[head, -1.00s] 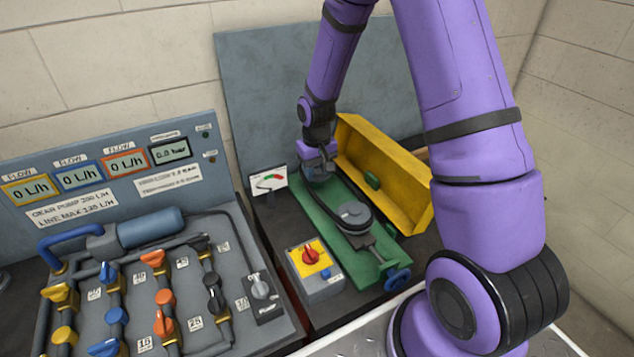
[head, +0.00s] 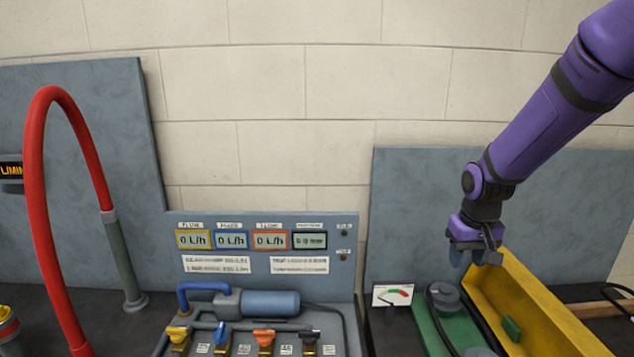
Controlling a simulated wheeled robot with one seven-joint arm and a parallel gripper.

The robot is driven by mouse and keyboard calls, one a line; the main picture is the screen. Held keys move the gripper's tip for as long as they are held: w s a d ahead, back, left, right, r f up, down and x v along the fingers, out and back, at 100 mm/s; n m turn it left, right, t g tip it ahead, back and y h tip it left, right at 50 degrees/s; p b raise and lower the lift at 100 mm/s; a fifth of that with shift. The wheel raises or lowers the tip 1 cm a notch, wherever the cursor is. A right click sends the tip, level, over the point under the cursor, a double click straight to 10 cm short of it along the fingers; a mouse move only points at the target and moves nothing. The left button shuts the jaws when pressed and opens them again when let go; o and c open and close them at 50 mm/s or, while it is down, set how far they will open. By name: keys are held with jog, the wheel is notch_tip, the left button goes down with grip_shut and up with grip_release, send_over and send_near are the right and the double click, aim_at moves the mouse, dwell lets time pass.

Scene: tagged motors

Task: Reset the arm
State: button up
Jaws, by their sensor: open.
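My purple arm comes in from the upper right in the head view. My gripper (head: 476,256) is at its end, pointing down, open and with nothing seen between its fingers. It is above the back of the green motor bed (head: 428,330), over a grey pulley (head: 445,296), and left of the yellow guard (head: 535,312). I see a gap between the gripper and the pulley. A black belt runs forward from the pulley, and the front of the bed is cut off by the picture's lower edge.
The pump panel (head: 185,262) with several displays and coloured valves is at centre. A red hose (head: 36,200) arches at left. Grey backboards stand against the block wall.

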jog(key=s+a+r+t, duration=0.1)
jog(key=s+r+t, duration=0.1)
jog(key=s+r, duration=1)
jog(key=s+r+t, duration=0.2)
jog(key=s+r, duration=0.4)
jog(key=s, duration=0.7)
jog(key=shift+s+a, duration=0.3)
jog(key=shift+a, duration=0.1)
